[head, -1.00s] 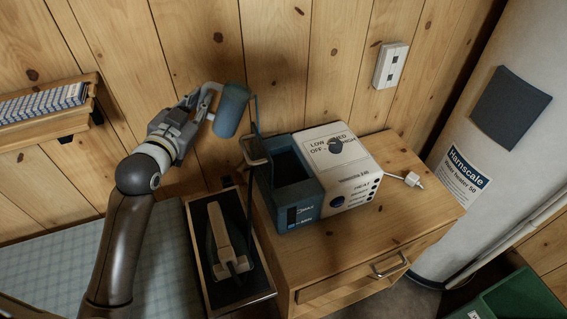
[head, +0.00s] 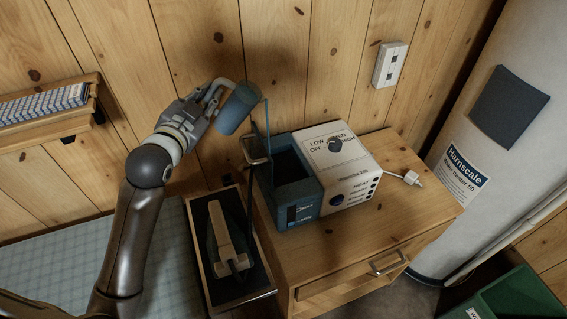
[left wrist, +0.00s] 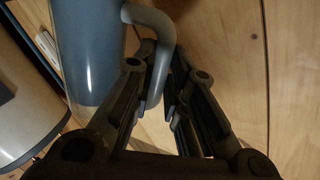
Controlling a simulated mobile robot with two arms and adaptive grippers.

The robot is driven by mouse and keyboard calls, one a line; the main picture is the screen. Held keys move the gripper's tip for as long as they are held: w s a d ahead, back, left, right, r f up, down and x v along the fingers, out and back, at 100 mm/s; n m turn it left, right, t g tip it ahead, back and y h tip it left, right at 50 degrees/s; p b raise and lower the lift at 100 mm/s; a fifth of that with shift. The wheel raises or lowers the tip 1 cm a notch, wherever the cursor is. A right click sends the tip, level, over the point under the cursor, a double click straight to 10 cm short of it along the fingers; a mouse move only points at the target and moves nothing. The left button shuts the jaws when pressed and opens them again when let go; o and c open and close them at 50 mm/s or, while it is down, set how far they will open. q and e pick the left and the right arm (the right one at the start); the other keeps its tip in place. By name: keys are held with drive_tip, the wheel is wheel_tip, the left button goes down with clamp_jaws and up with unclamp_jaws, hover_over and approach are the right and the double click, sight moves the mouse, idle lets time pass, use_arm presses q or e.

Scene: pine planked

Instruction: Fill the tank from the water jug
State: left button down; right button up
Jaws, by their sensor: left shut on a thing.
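The blue water jug (head: 237,110) is in the air in front of the plank wall, up and to the left of the tank. It is tilted, its top leaning right. My left gripper (head: 213,96) is shut on the jug's grey handle. The left wrist view shows the handle (left wrist: 157,60) between the fingers and the jug's body (left wrist: 88,50) beside them. The tank (head: 292,180) is the open-topped blue part of the blue and white station on the wooden cabinet. The water level is hidden in both, and no stream shows. My right gripper is not in view.
A metal bracket with a thin upright rod (head: 257,150) stands at the tank's left edge, near the jug. An iron (head: 229,240) rests on a dark tray at left. A plug (head: 412,179) lies on the cabinet. A wall socket (head: 391,64) is up right.

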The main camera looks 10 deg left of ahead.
sight(234, 97)
use_arm(q)
drive_tip(key=shift+d+r, duration=0.2)
drive_tip(key=shift+w+d+f+m+b, duration=0.1)
drive_tip(key=shift+d+f+m+b, duration=0.45)
drive_tip(key=shift+m+b, duration=0.3)
idle(0.4)
drive_tip(key=shift+d+r+m+g+y, duration=0.15)
drive_tip(key=shift+d+m+g+y, duration=0.2)
drive_tip(key=shift+m, duration=0.6)
idle(0.4)
drive_tip(key=shift+w+d+m+y+b, duration=0.1)
drive_tip(key=shift+d+m+y+b, duration=0.1)
drive_tip(key=shift+d+m+b, duration=0.3)
drive_tip(key=shift+w+d+m+y+b, duration=0.15)
drive_tip(key=shift+d+m, duration=0.3)
drive_tip(key=shift+m, duration=0.35)
idle(1.1)
drive_tip(key=shift+d+r+p, duration=0.3)
drive_tip(key=shift+d+p, duration=0.05)
drive_tip(key=shift+p, duration=0.2)
drive_tip(key=shift+w+d+r+m+p, duration=0.1)
drive_tip(key=shift+d+r+m+p, duration=0.15)
drive_tip(key=shift+d+m+p, duration=0.35)
drive_tip(key=shift+f+g+y, duration=0.1)
drive_tip(key=shift+g+y, duration=0.15)
drive_tip(key=shift+y, duration=0.05)
